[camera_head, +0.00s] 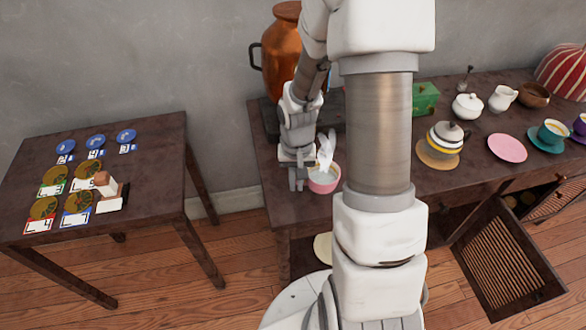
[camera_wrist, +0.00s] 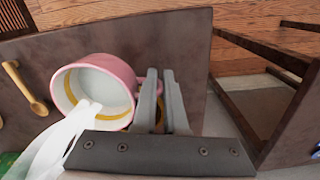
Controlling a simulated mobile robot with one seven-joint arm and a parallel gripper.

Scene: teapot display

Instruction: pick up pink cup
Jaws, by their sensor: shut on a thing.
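The pink cup (camera_head: 323,181), pink outside and white inside, is at the front left of the long dark table. My gripper (camera_head: 298,184) points down at its left side. In the wrist view the cup (camera_wrist: 122,72) lies left of my gripper's fingers (camera_wrist: 162,75). The fingers are close together and shut on the cup at its side, with a yellow part showing around them. The exact grip and the cup's base are partly hidden. I cannot tell whether the cup is clear of the table.
A white, strip-like thing (camera_head: 326,148) overlaps the cup's top. A copper urn (camera_head: 284,45) stands behind. A green box (camera_head: 425,98), a striped teapot (camera_head: 445,142) and a pink saucer (camera_head: 507,147) are to the right. A wooden spoon (camera_wrist: 38,108) lies left. A cabinet door (camera_head: 505,255) hangs open.

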